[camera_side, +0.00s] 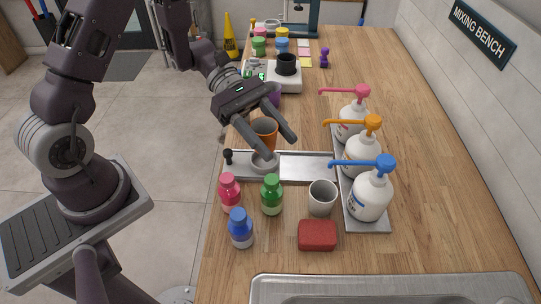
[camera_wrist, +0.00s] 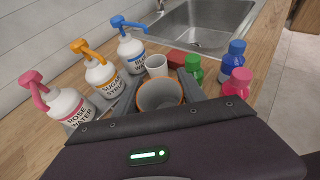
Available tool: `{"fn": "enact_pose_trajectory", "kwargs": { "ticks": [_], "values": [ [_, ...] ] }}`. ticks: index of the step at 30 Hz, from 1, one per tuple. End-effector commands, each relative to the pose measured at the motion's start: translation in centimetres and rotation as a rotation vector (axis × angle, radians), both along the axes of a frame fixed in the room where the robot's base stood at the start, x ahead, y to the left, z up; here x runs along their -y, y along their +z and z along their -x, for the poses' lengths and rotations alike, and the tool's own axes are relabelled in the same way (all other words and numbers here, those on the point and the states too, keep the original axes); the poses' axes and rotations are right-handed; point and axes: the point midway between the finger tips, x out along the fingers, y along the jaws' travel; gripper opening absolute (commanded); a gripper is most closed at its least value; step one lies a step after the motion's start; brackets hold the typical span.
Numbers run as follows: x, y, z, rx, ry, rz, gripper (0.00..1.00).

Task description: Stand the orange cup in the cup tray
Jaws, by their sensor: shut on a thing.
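The orange cup (camera_side: 264,128) is between the two fingers of my gripper (camera_side: 280,145), which is shut on it. The metal cup tray (camera_side: 300,166) lies across the counter, just on the near side of the cup in the side view. A round grey piece (camera_side: 265,161) sits at the tray's left part, just below the fingers. One finger hides part of the cup, and I cannot tell whether its base touches anything.
Three pump bottles, pink (camera_side: 352,120), orange (camera_side: 362,152) and blue (camera_side: 371,190), stand on the right. Pink (camera_side: 230,192), green (camera_side: 271,195) and blue (camera_side: 241,229) small bottles, a white cup (camera_side: 322,198) and a red block (camera_side: 317,235) stand nearer. A scale (camera_side: 285,75) stands behind.

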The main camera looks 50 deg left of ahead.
Motion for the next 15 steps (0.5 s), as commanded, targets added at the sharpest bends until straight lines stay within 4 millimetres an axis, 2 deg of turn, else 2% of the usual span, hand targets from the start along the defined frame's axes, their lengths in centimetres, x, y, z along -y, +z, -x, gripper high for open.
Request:
{"fn": "enact_pose_trajectory", "kwargs": {
  "ticks": [7, 15],
  "values": [
    [0.0, -4.3, 0.0, -0.003, 0.0, 0.001, 0.08],
    [0.0, -4.8, -0.1, 0.003, 0.001, 0.0, 0.08]
  ]
}}
